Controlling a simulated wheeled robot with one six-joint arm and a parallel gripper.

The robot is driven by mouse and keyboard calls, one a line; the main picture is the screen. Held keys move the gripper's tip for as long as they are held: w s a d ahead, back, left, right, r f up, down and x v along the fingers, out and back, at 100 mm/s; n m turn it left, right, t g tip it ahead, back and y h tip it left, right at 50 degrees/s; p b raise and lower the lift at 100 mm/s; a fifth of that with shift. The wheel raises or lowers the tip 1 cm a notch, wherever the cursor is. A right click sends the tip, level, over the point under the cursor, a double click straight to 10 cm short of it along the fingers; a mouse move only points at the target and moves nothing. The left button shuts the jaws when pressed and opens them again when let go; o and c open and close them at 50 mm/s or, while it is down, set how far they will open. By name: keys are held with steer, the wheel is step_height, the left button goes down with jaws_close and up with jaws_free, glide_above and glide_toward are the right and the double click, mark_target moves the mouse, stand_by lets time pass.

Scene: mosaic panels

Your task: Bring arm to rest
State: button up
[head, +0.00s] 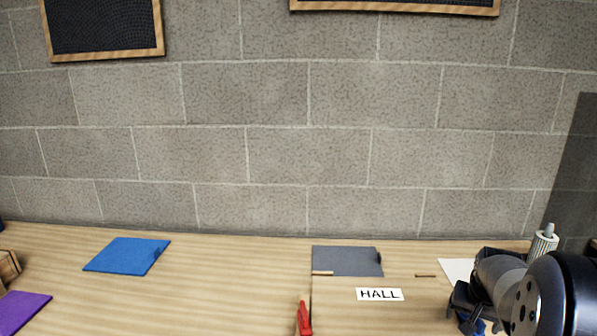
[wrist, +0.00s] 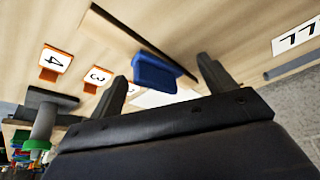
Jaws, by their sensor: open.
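My arm comes in at the right of the head view, with my gripper (head: 468,312) low over the right end of the table. In the wrist view my gripper (wrist: 162,74) has its two dark fingers spread wide, with nothing seen clamped between them. A blue block (wrist: 158,74) shows in the gap between the fingertips, beside a dark slot in the wooden surface. I cannot tell how far the block is below the fingers. A bit of blue also shows under my gripper in the head view, mostly hidden.
Blue (head: 127,256) and purple (head: 20,310) sheets lie left. A ribbed bottle (head: 544,244) stands behind my arm. Number tiles (wrist: 55,63) lie nearby. The table's middle-left is clear.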

steer(key=shift+s+n+t+y, duration=0.25)
steer(key=shift+n+y, duration=0.25)
steer(key=shift+n, duration=0.9)
steer(key=shift+s+n+t+y, duration=0.2)
steer(key=shift+n+y, duration=0.3)
steer(key=shift+n, duration=0.9)
steer(key=v, duration=0.6)
steer(key=shift+r+b, duration=0.35)
steer(key=shift+b, duration=0.05)
steer(key=shift+s, duration=0.1)
